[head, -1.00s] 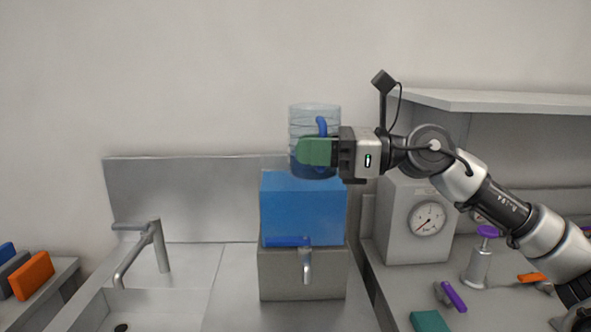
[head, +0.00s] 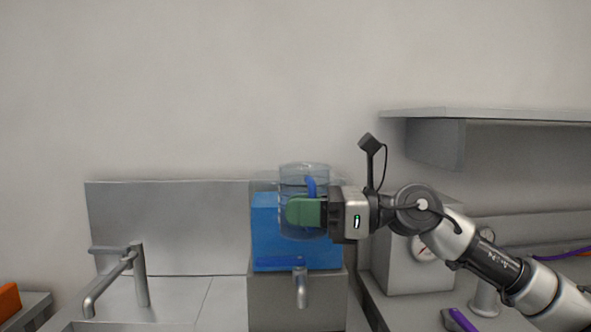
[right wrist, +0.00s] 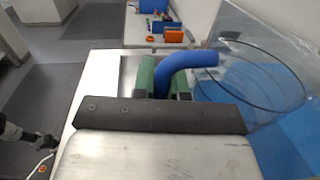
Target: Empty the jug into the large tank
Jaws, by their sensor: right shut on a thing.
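The jug (head: 291,184) is a clear ringed cylinder with a blue handle (head: 311,187). It looks upright, and in the head view it overlaps the upper part of the large tank (head: 264,238), a clear-walled box with blue contents. I cannot tell whether the jug is above, inside or in front of the tank. My right gripper (head: 304,211), with green fingers, is shut on the jug's handle. The right wrist view shows the handle (right wrist: 190,67) between the fingers and the clear jug wall (right wrist: 235,80) beside it. The jug's liquid level is unclear.
The tank stands on a grey base with a tap (head: 300,287) in front. A sink faucet (head: 137,272) is at left, before a metal backsplash (head: 170,225). A box with a gauge (head: 424,248) and a shelf (head: 480,114) are at right.

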